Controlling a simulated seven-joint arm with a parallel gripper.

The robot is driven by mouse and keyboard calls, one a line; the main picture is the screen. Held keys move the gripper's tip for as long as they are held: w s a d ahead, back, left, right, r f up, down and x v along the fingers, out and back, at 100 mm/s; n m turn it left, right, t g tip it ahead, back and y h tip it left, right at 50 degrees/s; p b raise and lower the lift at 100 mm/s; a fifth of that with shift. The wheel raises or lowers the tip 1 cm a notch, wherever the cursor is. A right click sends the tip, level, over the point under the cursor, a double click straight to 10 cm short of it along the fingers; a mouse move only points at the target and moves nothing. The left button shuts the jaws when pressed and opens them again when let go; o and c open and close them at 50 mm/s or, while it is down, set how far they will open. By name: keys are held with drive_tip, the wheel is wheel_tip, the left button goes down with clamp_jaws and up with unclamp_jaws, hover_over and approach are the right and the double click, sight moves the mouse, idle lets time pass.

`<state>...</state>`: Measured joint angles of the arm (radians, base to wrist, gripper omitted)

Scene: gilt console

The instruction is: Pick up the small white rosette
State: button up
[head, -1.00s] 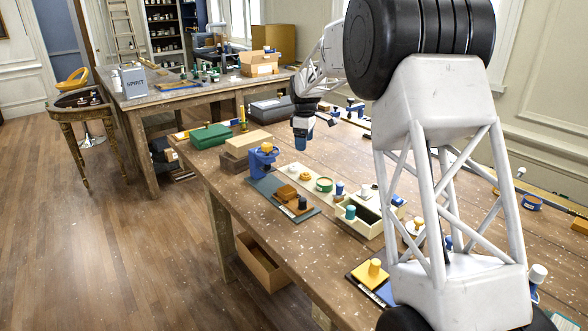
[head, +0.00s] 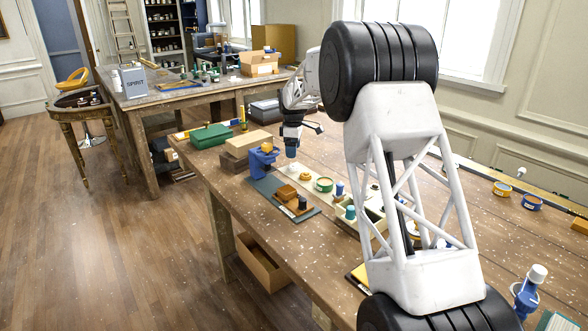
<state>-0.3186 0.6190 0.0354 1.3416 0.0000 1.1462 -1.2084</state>
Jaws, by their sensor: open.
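My gripper (head: 291,154) points down over the far end of a pale cream strip (head: 314,199) on the long wooden bench. It is open, and its fingertips are low, close above the strip. I cannot make out the small white rosette for certain. Only a pale patch shows right at the fingertips, too small to tell from the strip. A gold ornament (head: 305,177) lies on the strip just nearer than the gripper.
A blue stand (head: 263,162) is close left of the gripper. Brown blocks (head: 286,193) and a dark cylinder (head: 302,203) sit nearer. Boxes and a green case (head: 211,136) stand farther left. My arm hides much of the bench's right half.

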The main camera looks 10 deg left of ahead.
sight(294, 165)
drive_tip(key=shift+f, duration=0.85)
drive_tip(key=shift+w+d+f, duration=0.1)
drive_tip(key=shift+d+f, duration=0.05)
drive_tip(key=shift+f, duration=2.45)
drive_tip(key=c, duration=1)
drive_tip(key=shift+r, duration=0.1)
wheel_tip(294, 165, up, 10)
